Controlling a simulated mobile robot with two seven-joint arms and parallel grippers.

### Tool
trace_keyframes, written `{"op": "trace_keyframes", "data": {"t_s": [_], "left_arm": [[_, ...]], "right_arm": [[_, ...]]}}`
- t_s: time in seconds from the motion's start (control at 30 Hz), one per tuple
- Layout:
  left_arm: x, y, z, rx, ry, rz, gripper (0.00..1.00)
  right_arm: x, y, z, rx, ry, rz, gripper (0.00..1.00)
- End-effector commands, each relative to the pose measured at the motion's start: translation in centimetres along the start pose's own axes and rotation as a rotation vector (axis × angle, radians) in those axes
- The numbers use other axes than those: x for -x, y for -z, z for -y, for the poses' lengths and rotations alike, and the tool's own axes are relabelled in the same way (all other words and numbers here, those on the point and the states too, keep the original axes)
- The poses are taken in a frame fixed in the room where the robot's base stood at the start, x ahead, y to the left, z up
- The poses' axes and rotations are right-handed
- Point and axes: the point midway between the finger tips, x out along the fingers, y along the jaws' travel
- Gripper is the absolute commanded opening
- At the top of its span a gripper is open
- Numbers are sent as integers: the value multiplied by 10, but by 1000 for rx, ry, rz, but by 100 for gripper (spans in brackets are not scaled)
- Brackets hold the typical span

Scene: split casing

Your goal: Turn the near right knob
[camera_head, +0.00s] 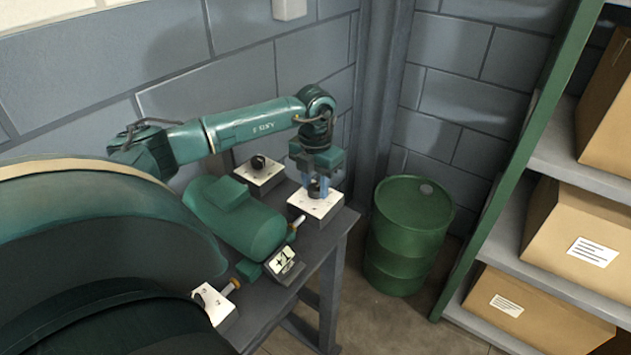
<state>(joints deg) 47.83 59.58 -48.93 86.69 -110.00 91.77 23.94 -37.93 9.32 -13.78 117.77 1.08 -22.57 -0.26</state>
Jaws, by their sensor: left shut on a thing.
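A green rounded casing (235,212) lies on a dark table (342,232). A white plate (305,203) at the table's right corner carries a dark knob (314,193). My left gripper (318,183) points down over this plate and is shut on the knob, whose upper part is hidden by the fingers. Another white plate (272,180) with a dark knob (258,162) stands farther back to the left. A third white plate (222,312) at the near side is partly hidden by a large dark green shape in front. My right gripper does not show.
A small panel with a black sign (281,261) sits at the table's near edge. A green barrel (409,235) stands on the floor right of the table. A green-framed shelf (585,178) with cardboard boxes (577,238) is at the right. A block wall (240,80) closes the back.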

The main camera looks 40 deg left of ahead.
Motion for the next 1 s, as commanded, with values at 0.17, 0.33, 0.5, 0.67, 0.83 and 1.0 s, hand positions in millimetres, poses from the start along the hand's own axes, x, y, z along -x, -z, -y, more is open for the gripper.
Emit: {"op": "trace_keyframes", "data": {"t_s": [0.17,0.33,0.5,0.67,0.83,1.0], "left_arm": [[2,0,0,170,0,2,11],[2,0,0,328,0,1,11],[2,0,0,469,0,1,11],[2,0,0,578,0,2,11],[2,-1,0,660,0,2,11],[2,-1,0,708,0,3,11]], "right_arm": [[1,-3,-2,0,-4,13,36],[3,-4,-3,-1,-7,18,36],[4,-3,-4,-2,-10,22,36],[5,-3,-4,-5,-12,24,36],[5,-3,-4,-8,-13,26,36],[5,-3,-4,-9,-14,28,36]]}}
